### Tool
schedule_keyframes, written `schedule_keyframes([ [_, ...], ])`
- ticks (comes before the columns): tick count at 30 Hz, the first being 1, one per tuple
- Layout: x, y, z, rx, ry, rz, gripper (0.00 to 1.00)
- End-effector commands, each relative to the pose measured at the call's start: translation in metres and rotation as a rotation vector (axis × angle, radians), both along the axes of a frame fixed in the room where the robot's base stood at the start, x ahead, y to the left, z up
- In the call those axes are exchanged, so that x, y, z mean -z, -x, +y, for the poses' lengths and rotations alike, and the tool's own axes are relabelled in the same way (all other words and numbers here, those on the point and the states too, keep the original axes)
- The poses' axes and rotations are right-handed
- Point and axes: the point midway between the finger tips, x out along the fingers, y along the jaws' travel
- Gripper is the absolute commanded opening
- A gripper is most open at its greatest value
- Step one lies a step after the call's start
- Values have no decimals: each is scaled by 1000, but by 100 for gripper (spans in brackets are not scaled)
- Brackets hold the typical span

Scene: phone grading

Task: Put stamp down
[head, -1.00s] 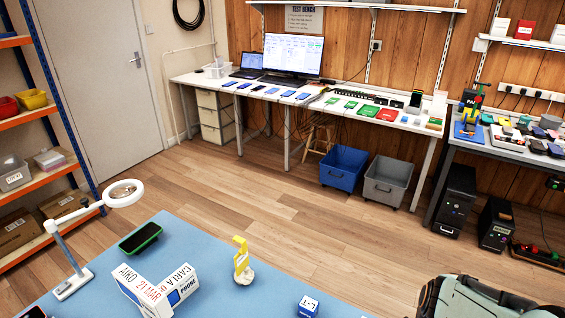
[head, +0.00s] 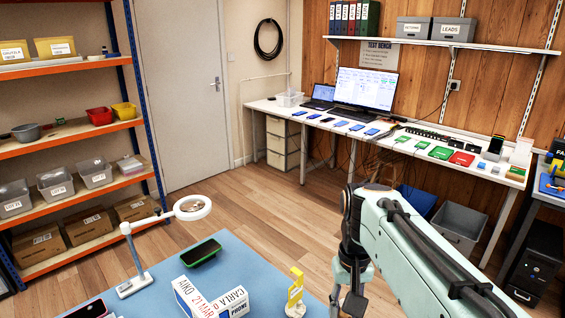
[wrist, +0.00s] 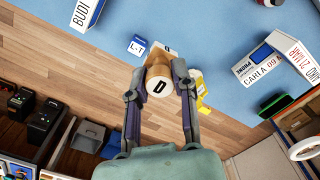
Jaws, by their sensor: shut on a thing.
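My gripper (wrist: 160,70) is shut on a wooden stamp (wrist: 158,87), seen in the wrist view. The stamp has a pale round top with a dark mark like a "D" or "0", and its far end is partly hidden by its own body. In the head view my gripper (head: 345,300) points down near the right edge of the blue mat (head: 245,265); the stamp cannot be made out there. Whether the stamp touches any surface cannot be told.
On the mat are a yellow tag on a pale base (head: 295,290), a white phone box (head: 215,298), a green-edged phone (head: 201,252) and a magnifier lamp (head: 130,284). A small blue-and-white cube (wrist: 138,46) lies beyond the stamp. Shelves (head: 75,135) stand at left.

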Motion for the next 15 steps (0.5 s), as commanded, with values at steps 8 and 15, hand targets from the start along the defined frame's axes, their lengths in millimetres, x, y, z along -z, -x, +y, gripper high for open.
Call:
schedule_keyframes([
  [8,1,1,-1,46,0,0,0],
  [15,1,1,0,44,0,0,0],
])
